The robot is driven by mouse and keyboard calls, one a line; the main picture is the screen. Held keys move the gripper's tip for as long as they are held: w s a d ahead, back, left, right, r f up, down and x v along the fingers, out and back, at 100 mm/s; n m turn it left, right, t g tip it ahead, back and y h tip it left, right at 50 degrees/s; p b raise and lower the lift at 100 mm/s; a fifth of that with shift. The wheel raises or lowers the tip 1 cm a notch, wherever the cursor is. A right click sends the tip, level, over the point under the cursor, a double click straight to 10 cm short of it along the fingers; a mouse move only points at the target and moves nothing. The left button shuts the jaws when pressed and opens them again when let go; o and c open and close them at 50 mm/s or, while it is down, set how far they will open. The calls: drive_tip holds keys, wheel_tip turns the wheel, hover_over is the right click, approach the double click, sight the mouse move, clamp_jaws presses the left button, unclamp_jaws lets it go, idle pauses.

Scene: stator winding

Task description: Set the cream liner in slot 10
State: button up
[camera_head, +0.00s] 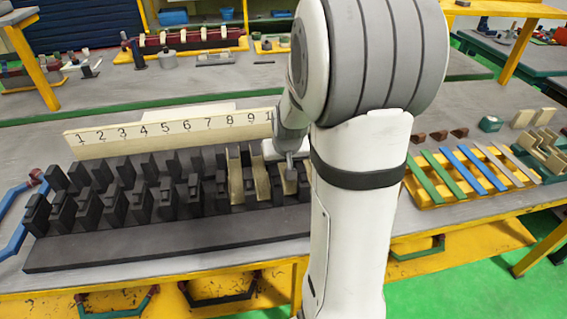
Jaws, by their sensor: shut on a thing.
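The dark slotted stator block (130,250) lies across the bench, with rows of black teeth. Behind it stands a cream number board (160,133) reading 1 to 9, then a 1 cut off by my arm. My gripper (290,172) points down at the block's right part, shut on a cream liner (289,186). That liner is low among the teeth, right of two other cream liners (236,178) (260,178) standing in slots. My arm hides the block's right end, and I cannot tell whether the held liner is fully seated.
Right of my arm, a yellow rack (450,192) holds green, blue and pale strips. Cream channel pieces (545,150), brown blocks (440,135) and a green tape-like item (491,124) lie nearby. Blue bent bars (20,225) lie at the left edge.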

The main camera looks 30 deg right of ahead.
drive_tip(key=shift+f+b, duration=0.3)
drive_tip(key=shift+f, duration=0.05)
idle(0.3)
drive_tip(key=o, duration=0.9)
drive_tip(key=shift+c, duration=0.2)
drive_tip(key=shift+r, duration=0.15)
drive_tip(key=shift+r+p, duration=0.5)
drive_tip(key=shift+r, duration=0.15)
drive_tip(key=shift+r, duration=0.1)
wheel_tip(320, 180, up, 7)
drive_tip(key=p, duration=0.5)
drive_tip(key=shift+r, duration=0.15)
